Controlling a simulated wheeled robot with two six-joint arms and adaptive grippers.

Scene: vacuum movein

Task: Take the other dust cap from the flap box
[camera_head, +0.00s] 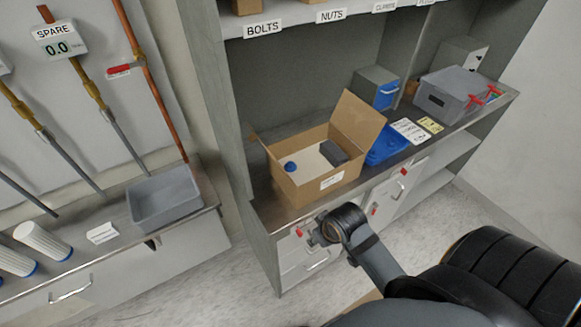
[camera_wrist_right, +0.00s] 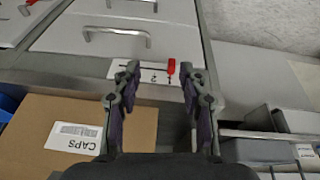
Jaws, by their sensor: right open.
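The cardboard flap box (camera_head: 312,193) stands on the cabinet's worktop with its flaps up. A blue dust cap (camera_head: 290,167) lies inside it at the left, and a dark grey block (camera_head: 333,153) lies at the right. My right gripper (camera_head: 312,233) is in front of the cabinet, below and in front of the box, apart from it. In the right wrist view the right gripper (camera_wrist_right: 152,80) is open and empty, and the box (camera_wrist_right: 85,130) shows upside down with its CAPS label. The box's inside is hidden there. My left gripper is not in view.
A blue tray (camera_head: 385,145) and cards (camera_head: 409,131) lie right of the box. A grey bin (camera_head: 447,98) with red-handled items stands farther right. A grey tray (camera_head: 164,199) sits on the left bench. Drawer handles and a red tag (camera_wrist_right: 171,69) are close to my right gripper.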

